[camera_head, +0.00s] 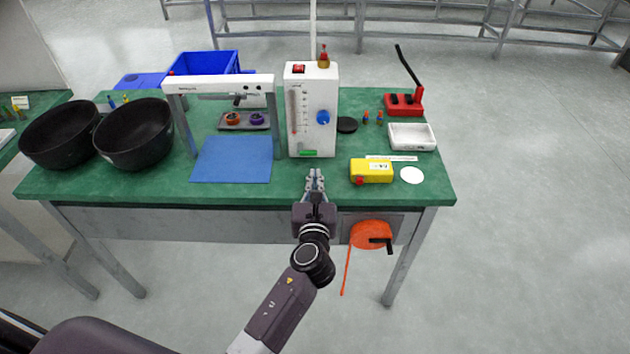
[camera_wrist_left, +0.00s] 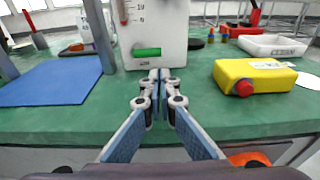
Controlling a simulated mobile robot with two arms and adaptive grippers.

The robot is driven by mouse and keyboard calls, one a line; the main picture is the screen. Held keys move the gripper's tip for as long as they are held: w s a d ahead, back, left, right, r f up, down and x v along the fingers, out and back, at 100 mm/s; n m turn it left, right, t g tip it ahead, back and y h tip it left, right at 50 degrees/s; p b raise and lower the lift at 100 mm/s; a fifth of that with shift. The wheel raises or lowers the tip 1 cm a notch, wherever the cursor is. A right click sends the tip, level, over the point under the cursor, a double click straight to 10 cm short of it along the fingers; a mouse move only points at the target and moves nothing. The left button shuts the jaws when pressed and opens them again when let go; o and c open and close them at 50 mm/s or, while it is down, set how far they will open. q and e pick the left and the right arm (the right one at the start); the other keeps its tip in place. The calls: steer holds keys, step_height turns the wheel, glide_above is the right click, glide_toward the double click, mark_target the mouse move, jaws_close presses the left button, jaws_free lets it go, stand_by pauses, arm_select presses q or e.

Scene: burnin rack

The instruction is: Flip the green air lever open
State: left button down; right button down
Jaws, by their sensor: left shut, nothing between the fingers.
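The green air lever (camera_head: 308,153) is a small green bar low on the front of the white upright box (camera_head: 322,110). In the left wrist view the lever (camera_wrist_left: 147,52) lies horizontal across the box's lower front. My left gripper (camera_head: 315,174) is in front of the box, a little below the lever in the picture and apart from it. In the left wrist view its fingertips (camera_wrist_left: 159,74) are together with nothing between them. My right gripper is not in view.
A yellow box with a red button (camera_head: 372,171) sits right of the gripper, beside a white disc (camera_head: 412,175). A blue mat (camera_head: 232,160) lies to the left under a white frame (camera_head: 218,84). Two black bowls (camera_head: 135,135) stand farther left. An orange reel (camera_head: 371,236) hangs below the table's front edge.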

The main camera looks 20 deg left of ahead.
arm_select(q)
steer(key=x, duration=0.6)
steer(key=shift+w+f, duration=0.1)
steer(key=shift+w, duration=0.1)
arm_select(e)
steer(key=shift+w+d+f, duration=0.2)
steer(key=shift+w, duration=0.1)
arm_select(q)
steer(key=shift+a, duration=0.1)
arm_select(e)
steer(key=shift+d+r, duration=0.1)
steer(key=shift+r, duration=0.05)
arm_select(q)
steer(key=shift+r+n, duration=0.25)
steer(key=shift+n, duration=0.15)
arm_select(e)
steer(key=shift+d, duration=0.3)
